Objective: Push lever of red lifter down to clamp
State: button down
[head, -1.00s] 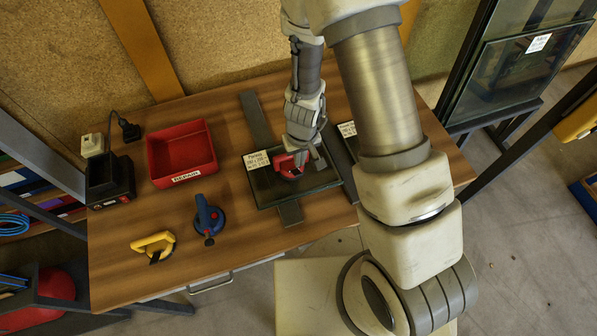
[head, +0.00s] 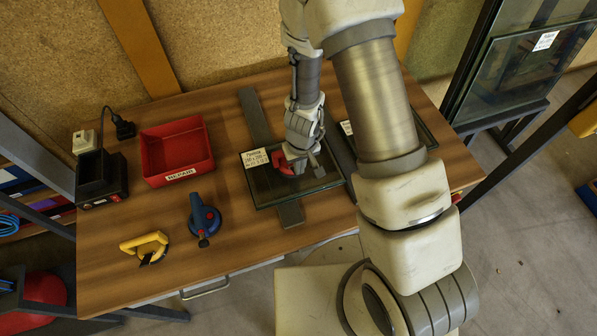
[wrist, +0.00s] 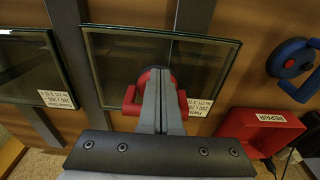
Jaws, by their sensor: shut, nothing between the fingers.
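The red lifter (head: 284,166) sits on a dark glass pane (head: 262,190) on the workbench. In the wrist view, red parts of the lifter (wrist: 131,103) show on both sides of my fingers, and the pane (wrist: 215,60) lies beneath it. My gripper (head: 306,168) is shut and empty, right at the lifter in the head view. In the wrist view, my fingers (wrist: 158,76) cover the middle of the lifter. The lever's position is hidden, and I cannot tell whether my fingertips touch it.
A blue lifter (head: 204,216) and a yellow lifter (head: 146,247) lie on the bench to the left. A red REPAIR bin (head: 177,153) stands behind them. Another pane (wrist: 28,70) lies beside the first. Bare wood (head: 115,217) shows at the left.

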jog(key=shift+f, duration=0.1)
notch_tip(320, 180, down, 4)
jog(key=b, duration=0.4)
jog(key=shift+r, duration=0.3)
jog(key=shift+s+d, duration=0.1)
jog(key=shift+s, duration=0.3)
jog(key=shift+s+d+r+b, duration=0.15)
jog(key=shift+s+r+b, duration=0.1)
jog(key=shift+s, duration=0.3)
jog(key=shift+s+d+r+b, duration=0.15)
jog(key=shift+s+r+b, duration=0.1)
jog(key=shift+s, duration=0.25)
notch_tip(320, 180, up, 17)
jog(key=s+p, duration=0.1)
jog(key=p, duration=0.6)
jog(key=shift+s+d+r, duration=0.15)
jog(key=shift+s+d, duration=0.1)
jog(key=shift+s, duration=0.1)
